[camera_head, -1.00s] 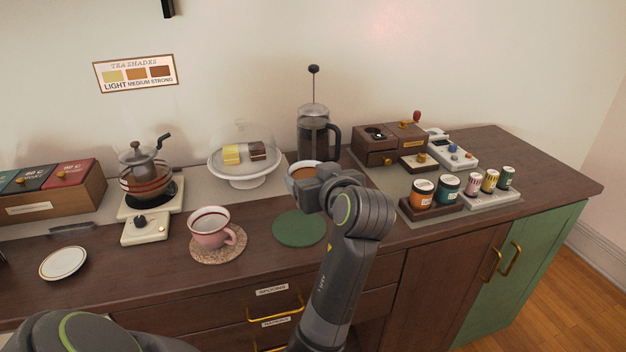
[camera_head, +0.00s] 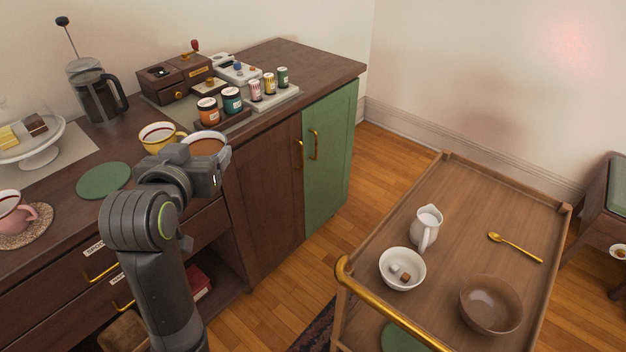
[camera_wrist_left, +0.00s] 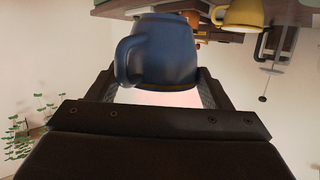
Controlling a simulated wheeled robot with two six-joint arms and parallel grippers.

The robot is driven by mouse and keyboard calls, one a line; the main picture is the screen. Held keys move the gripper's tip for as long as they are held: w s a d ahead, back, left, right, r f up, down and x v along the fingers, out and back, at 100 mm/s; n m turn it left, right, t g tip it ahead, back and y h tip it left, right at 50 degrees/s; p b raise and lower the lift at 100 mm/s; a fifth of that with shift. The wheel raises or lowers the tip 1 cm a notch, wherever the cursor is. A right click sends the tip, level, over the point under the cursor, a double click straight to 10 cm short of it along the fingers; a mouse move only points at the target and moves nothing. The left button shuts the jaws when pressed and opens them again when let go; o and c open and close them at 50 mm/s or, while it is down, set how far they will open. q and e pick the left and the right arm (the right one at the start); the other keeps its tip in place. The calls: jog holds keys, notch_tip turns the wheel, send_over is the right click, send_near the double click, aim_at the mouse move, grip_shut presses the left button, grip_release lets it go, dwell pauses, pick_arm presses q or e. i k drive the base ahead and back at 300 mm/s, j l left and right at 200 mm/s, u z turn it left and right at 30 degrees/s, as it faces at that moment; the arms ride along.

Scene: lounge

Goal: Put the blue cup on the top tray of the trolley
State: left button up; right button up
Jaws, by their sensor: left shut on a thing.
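The blue cup (camera_wrist_left: 168,48) is held in my left gripper (camera_head: 208,166), which is shut on it. In the wrist view its blue side and handle show between the fingers. In the head view its rim and brown drink (camera_head: 207,144) show behind the gripper, above the counter's front part; the blue side is hidden there. The trolley's wooden top tray (camera_head: 462,205) is at the right, apart from the cup. It holds a white jug (camera_head: 427,227), a white bowl with cubes (camera_head: 402,269), a brown bowl (camera_head: 490,305) and a gold spoon (camera_head: 515,247). My right gripper is out of view.
A yellow cup (camera_head: 160,139) stands on the counter close behind my gripper. Jars (camera_head: 209,111) stand on the counter beyond. The trolley has a gold rail (camera_head: 385,318) and raised edges. Bare room lies on the tray's far part. Floor separates counter and trolley.

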aim_at(466, 194)
jog(key=i+j+z, duration=0.1)
jog(key=z, duration=0.35)
jog(key=i+j+z, duration=0.15)
jog(key=z, duration=0.25)
jog(key=i+j+z, duration=0.1)
jog(key=z, duration=0.35)
jog(key=j+z, duration=0.55)
jog(key=z, duration=0.3)
jog(key=j+z, duration=0.4)
jog(key=i+l, duration=0.05)
jog(key=l, duration=0.05)
